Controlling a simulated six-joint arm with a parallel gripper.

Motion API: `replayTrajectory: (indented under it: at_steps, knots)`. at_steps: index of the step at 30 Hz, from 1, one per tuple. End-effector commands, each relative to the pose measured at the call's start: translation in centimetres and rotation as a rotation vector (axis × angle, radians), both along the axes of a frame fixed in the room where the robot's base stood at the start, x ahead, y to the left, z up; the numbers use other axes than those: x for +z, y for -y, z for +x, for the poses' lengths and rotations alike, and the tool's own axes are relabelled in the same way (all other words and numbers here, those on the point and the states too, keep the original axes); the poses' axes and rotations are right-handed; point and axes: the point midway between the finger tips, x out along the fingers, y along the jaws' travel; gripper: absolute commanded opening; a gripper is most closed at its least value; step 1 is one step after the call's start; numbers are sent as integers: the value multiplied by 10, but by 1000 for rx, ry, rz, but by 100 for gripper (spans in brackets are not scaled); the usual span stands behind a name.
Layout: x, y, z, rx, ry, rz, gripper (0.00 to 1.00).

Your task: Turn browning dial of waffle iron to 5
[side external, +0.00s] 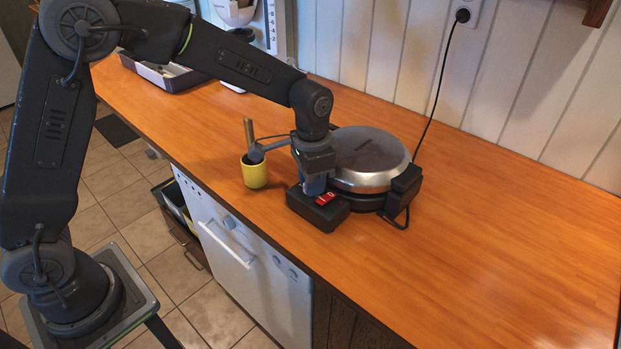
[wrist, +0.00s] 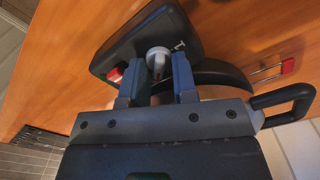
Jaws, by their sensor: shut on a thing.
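The waffle iron (side external: 372,158) stands on the wooden counter, with a round silver and dark lid that is closed. Its black control box (side external: 322,212) sticks out at the front and carries a red part (side external: 325,198). In the wrist view the control box (wrist: 150,40) shows a pale round dial (wrist: 157,57) with a small light mark beside it. My gripper (wrist: 156,82) points down at the box, its two blue fingers closed around the dial. In the side view my gripper (side external: 315,188) hides the dial. The dial's numbers are too small to read.
A yellow cup (side external: 254,172) holding utensils stands just left of my gripper. A black cord runs from the waffle iron to a wall socket (side external: 463,14). A grey tray (side external: 165,75) is at the back left. The counter's right side is clear.

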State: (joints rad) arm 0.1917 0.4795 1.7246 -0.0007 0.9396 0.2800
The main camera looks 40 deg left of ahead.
Motion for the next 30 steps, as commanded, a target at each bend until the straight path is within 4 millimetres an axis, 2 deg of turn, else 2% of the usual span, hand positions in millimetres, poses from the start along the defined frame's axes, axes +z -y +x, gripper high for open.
replayTrajectory:
  at_steps: [30]
  knots:
    - [3, 5, -4, -923, 10, -1, 3]
